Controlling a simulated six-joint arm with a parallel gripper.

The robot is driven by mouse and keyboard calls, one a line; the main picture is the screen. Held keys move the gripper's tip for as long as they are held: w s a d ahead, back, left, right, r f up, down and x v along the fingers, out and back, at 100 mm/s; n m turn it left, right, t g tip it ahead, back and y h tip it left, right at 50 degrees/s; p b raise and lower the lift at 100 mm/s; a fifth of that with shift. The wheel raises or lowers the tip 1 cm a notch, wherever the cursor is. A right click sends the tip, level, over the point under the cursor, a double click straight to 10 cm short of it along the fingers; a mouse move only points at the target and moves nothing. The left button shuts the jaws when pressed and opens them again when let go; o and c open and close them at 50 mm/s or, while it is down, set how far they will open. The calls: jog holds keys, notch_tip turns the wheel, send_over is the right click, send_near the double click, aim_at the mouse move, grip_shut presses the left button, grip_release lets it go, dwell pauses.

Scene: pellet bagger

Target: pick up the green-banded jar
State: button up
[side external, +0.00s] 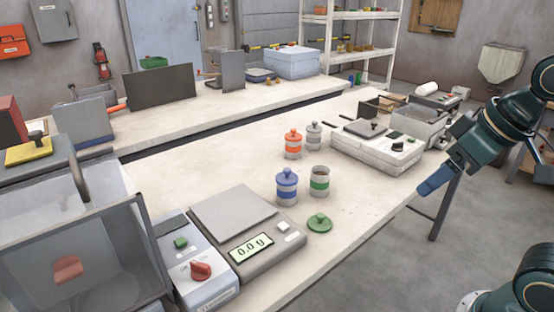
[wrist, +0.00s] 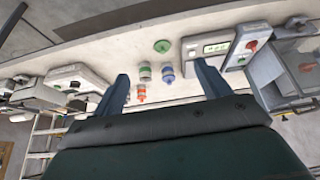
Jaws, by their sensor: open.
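The green-banded jar (side external: 320,184) stands upright and lidless on the pale bench, with brown contents showing at its mouth. In the wrist view, the green-banded jar (wrist: 145,73) shows between my fingers but well beyond them. A green lid (side external: 319,222) lies on the bench in front of it; the lid also shows in the wrist view (wrist: 162,46). My gripper (side external: 428,188) is off the bench's right edge, apart from the jar and to its right. In the wrist view, my gripper (wrist: 163,80) has its two fingers wide apart and nothing between them.
A blue-banded jar (side external: 287,190) stands close left of the green-banded one. Orange-banded (side external: 293,145) and grey-banded (side external: 314,136) jars stand behind. A scale (side external: 265,246) reading 0.0 g is front left; a white machine (side external: 376,148) is behind right. Bench right of the lid is clear.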

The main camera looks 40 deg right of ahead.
jog(key=w+d+f+n+g, duration=0.15)
jog(key=w+d, duration=0.25)
jog(key=w, duration=0.8)
jog(key=w+d+f+n+t, duration=0.1)
jog(key=w+d+f, duration=0.2)
jog(key=w, duration=0.9)
jog(key=w+d+f+y, duration=0.1)
jog(key=w+d+f, duration=0.4)
jog(key=w+f, duration=0.2)
jog(key=shift+d+f+n+g, duration=0.15)
jog(key=shift+n+g, duration=0.2)
jog(key=shift+n, duration=0.1)
send_over(320, 181)
jog(key=d, duration=0.3)
notch_tip(320, 181, down, 6)
jog(key=f, duration=0.1)
jog(key=shift+w+a+f, duration=0.35)
jog(key=shift+f, duration=0.15)
